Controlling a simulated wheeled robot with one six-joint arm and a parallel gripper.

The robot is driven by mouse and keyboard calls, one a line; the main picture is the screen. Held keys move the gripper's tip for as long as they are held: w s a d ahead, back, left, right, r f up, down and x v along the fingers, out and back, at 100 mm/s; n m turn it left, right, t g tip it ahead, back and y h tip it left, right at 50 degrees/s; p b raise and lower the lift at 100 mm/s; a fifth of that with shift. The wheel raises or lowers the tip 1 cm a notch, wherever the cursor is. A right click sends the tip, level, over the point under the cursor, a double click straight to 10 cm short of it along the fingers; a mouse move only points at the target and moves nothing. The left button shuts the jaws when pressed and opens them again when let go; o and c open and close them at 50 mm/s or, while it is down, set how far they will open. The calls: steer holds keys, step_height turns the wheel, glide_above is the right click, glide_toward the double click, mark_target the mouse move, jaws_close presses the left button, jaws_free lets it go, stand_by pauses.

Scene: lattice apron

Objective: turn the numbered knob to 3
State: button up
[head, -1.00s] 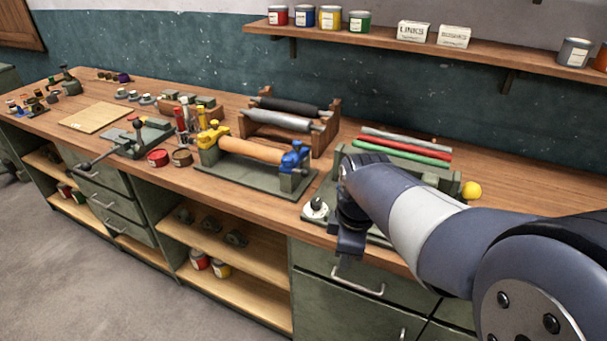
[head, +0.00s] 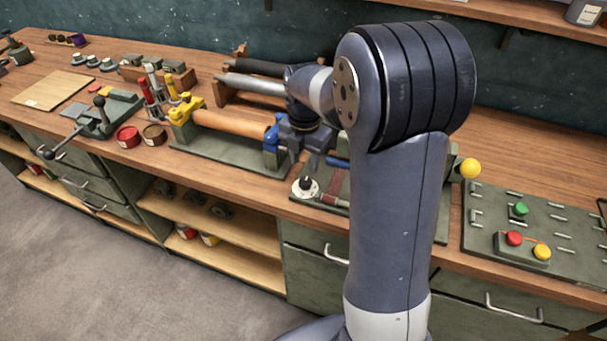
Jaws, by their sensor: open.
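The numbered knob (head: 305,184) is a small black knob on a round white dial, at the front left corner of a green bench fixture in the head view. The dial's numbers and the knob's pointer are too small to read. My gripper (head: 312,165) is dark grey and hangs just above and behind the knob, pointing down. It is open, with nothing seen between its fingers. I cannot tell whether a finger touches the knob. My arm hides much of the fixture.
A roller stand (head: 228,150) with yellow and blue end clamps is close on the left. A green panel (head: 580,240) with red, green and yellow buttons is on the right. A yellow ball (head: 470,168) sticks out beside my arm. Drawer handles (head: 336,254) are below the bench edge.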

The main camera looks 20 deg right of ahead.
mark_target(304, 182)
step_height(304, 182, down, 7)
steer(key=shift+p, duration=0.35)
steer(key=shift+c, duration=0.6)
steer(key=c, duration=0.6)
